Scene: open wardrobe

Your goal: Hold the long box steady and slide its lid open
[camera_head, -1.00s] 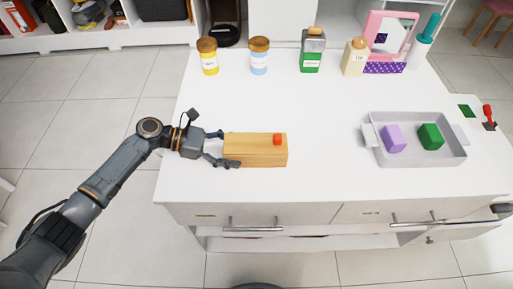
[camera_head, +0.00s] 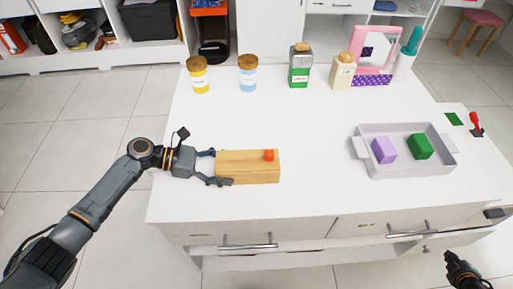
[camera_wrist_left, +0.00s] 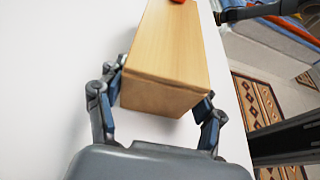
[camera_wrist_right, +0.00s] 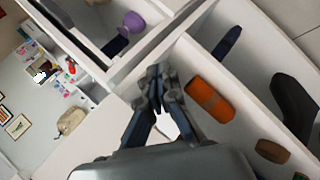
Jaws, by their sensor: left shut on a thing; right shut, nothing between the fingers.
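The long wooden box (camera_head: 240,168) lies on the white tabletop, left of centre, with a small red knob (camera_head: 269,155) on top near its right end. My left gripper (camera_head: 218,167) is shut on the box's left end, one finger on each long side. In the left wrist view the box (camera_wrist_left: 165,55) sits between both fingers, and its lid looks closed. My right gripper (camera_head: 456,261) is at the lower right, beyond the table's front edge, far from the box. In the right wrist view its fingertips (camera_wrist_right: 158,76) are together and empty.
A grey tray (camera_head: 382,170) with purple and green blocks stands right of the box. Jars, bottles and a pink-framed mirror (camera_head: 372,47) line the back. Drawer handles (camera_head: 248,241) project in front. The right wrist view shows open white compartments holding an orange object (camera_wrist_right: 209,98). Tabletop around the box is clear.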

